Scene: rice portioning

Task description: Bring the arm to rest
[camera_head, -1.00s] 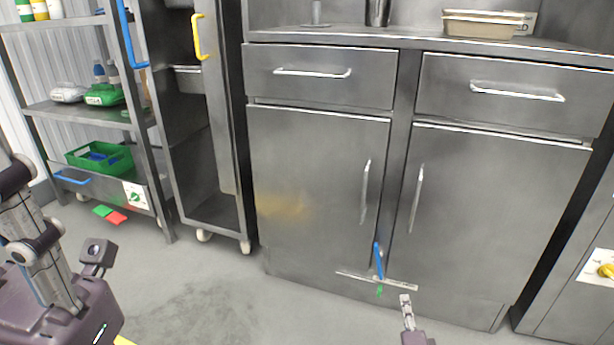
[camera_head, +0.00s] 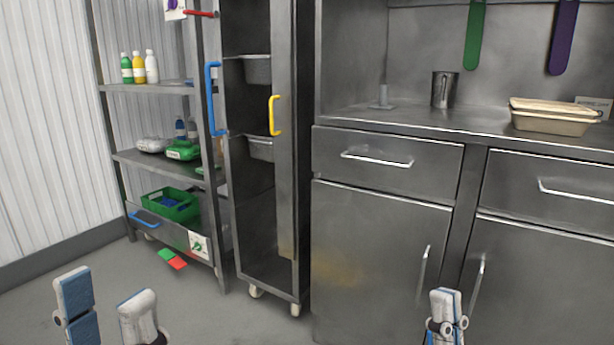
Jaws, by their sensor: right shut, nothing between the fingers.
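My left gripper (camera_head: 104,287) is at the bottom left of the head view. Its two blue-and-white padded fingers stand upright and clearly apart, with nothing between them. My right gripper (camera_head: 446,305) is at the bottom, right of the middle, in front of the steel cabinet doors. Its fingers are shut together and hold nothing. Both arms are cut off by the lower picture edge.
A steel cabinet (camera_head: 385,225) with a counter (camera_head: 420,119) fills the right side. The counter bears a metal cup (camera_head: 444,90) and a lidded container (camera_head: 550,122). A tall wheeled rack (camera_head: 262,210) and an open shelf (camera_head: 150,89) stand left.

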